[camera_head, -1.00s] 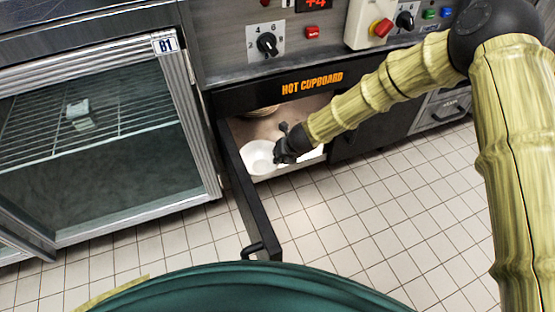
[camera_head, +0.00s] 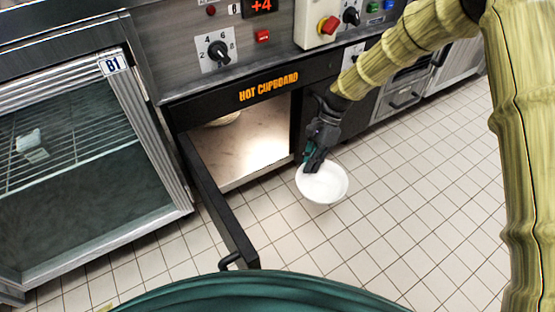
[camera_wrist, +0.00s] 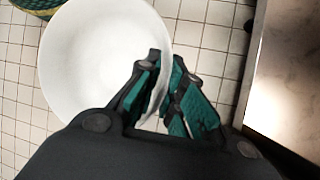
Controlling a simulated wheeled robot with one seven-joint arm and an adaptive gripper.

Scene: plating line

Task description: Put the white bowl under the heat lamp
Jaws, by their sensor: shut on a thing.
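The white bowl (camera_head: 324,185) is held by its rim in my gripper (camera_head: 314,158), in front of the hot cupboard's right side and above the tiled floor. In the wrist view the bowl (camera_wrist: 95,60) fills the upper left, and my gripper (camera_wrist: 172,95) is shut on its rim with teal finger pads on either side. The bowl looks empty and roughly level. No heat lamp shows in either view.
A glass-fronted fridge marked B1 (camera_head: 75,150) stands further left. Tiled floor (camera_head: 400,230) is clear at right.

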